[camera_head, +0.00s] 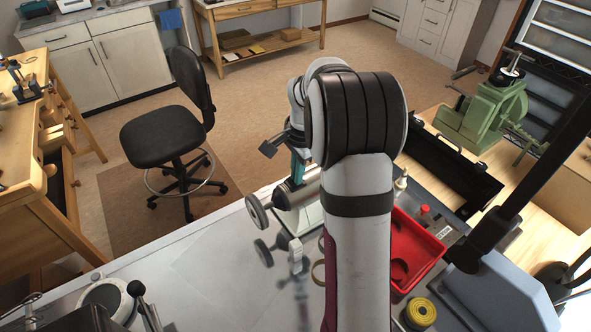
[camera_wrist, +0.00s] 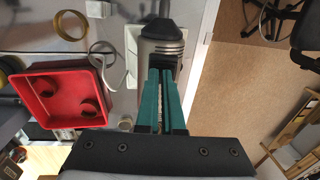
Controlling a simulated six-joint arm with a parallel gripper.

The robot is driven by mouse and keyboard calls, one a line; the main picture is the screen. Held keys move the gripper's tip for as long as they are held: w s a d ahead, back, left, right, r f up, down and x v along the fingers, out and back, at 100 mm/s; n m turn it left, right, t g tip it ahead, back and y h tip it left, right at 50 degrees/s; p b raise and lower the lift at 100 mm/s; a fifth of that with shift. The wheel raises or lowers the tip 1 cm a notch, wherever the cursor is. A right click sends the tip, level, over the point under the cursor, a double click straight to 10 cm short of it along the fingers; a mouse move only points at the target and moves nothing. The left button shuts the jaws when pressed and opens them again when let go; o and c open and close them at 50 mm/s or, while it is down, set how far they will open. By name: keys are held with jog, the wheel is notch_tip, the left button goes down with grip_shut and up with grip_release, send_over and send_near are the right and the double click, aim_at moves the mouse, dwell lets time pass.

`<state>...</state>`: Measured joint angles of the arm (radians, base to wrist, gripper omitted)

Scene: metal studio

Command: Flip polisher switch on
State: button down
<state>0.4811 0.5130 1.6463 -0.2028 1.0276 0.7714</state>
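The polisher (camera_head: 297,197) has a grey motor body on a pale base, with a round wheel (camera_head: 257,213) at its left end. It stands on the grey bench top, partly behind my arm in the head view. In the wrist view its motor end (camera_wrist: 162,32) with dark vent slots lies just beyond the fingertips. My gripper (camera_head: 297,170) has teal fingers and is above the polisher body. In the wrist view the fingers (camera_wrist: 161,75) lie close together with only a thin pale strip between them, and nothing is held. I cannot make out the switch.
A red tray (camera_head: 428,255) stands right of the polisher. A tape roll (camera_head: 420,312) lies in front of it. A black stool (camera_head: 165,135) stands beyond the bench edge. The bench top left of the polisher is largely clear.

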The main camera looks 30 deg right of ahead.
notch_tip(320, 180, up, 14)
jog(key=s, duration=0.1)
jog(key=shift+s, duration=0.3)
jog(key=shift+w, duration=0.1)
jog(key=w+f, duration=0.1)
jog(key=f, duration=0.3)
jog(key=w+f, duration=0.1)
jog(key=f, duration=0.4)
jog(key=w+f, duration=0.1)
jog(key=f, duration=0.3)
jog(key=shift+f, duration=0.35)
